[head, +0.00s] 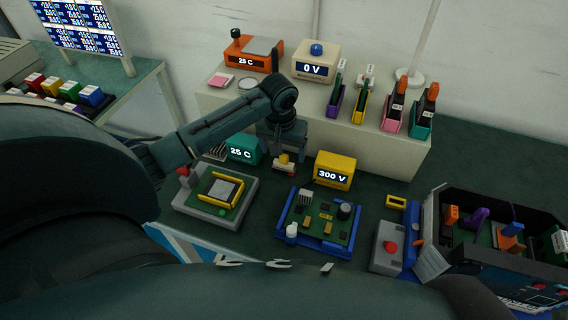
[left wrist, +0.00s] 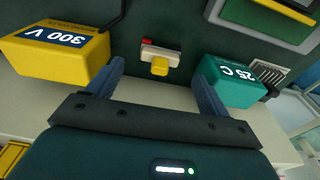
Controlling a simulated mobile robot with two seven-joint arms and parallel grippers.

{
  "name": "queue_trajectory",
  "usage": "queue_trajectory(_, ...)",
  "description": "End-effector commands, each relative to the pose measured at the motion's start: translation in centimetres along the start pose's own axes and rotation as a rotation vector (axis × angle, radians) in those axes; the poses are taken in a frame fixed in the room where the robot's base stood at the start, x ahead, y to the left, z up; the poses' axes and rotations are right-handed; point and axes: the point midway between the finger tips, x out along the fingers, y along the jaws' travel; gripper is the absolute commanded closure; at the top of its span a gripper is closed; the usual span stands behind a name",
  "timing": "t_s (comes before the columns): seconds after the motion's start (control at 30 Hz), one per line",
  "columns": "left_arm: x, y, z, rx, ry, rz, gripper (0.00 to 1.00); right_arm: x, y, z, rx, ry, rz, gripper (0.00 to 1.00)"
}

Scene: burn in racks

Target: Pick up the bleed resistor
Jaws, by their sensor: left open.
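The bleed resistor looks to be the small cream block with a yellow grip and a red end (head: 284,163), lying on the dark green bench. It also shows in the left wrist view (left wrist: 160,56), ahead of the jaws. My left gripper (head: 281,150) points down over it. In the left wrist view its two blue-grey fingers (left wrist: 162,73) are spread wide, with the resistor centred between and beyond their tips, apart from both. Nothing is held. My right gripper is not in view.
A yellow 300 V meter (head: 334,171) and a teal 25 C meter (head: 243,149) flank the resistor closely. A grey fixture (head: 205,209) and a blue board tray (head: 318,248) lie nearer. A pale raised shelf (head: 330,131) stands behind. An open rack (head: 431,219) is at right.

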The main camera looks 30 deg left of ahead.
Motion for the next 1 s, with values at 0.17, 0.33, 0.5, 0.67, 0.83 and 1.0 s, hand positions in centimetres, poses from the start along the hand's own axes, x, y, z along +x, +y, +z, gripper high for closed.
queue_trajectory(0.17,2.3,0.0,-0.2,-0.001,-0.004,0.000,0.20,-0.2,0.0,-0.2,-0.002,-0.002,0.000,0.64)
queue_trajectory(0.33,4.5,-0.1,-0.3,-0.001,-0.002,0.000,0.20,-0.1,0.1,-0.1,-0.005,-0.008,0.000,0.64)
queue_trajectory(0.5,5.1,-0.1,-0.3,0.001,0.000,0.000,0.20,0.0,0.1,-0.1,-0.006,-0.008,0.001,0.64)
queue_trajectory(0.67,5.1,-0.1,-0.3,0.001,0.000,0.000,0.22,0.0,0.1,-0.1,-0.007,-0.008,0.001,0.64)
queue_trajectory(0.83,5.1,-0.1,-0.3,0.000,0.000,0.000,0.36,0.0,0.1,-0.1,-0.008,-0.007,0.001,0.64)
queue_trajectory(1.0,5.1,-0.1,-0.3,0.000,0.000,0.000,0.49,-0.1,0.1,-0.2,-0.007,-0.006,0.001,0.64)
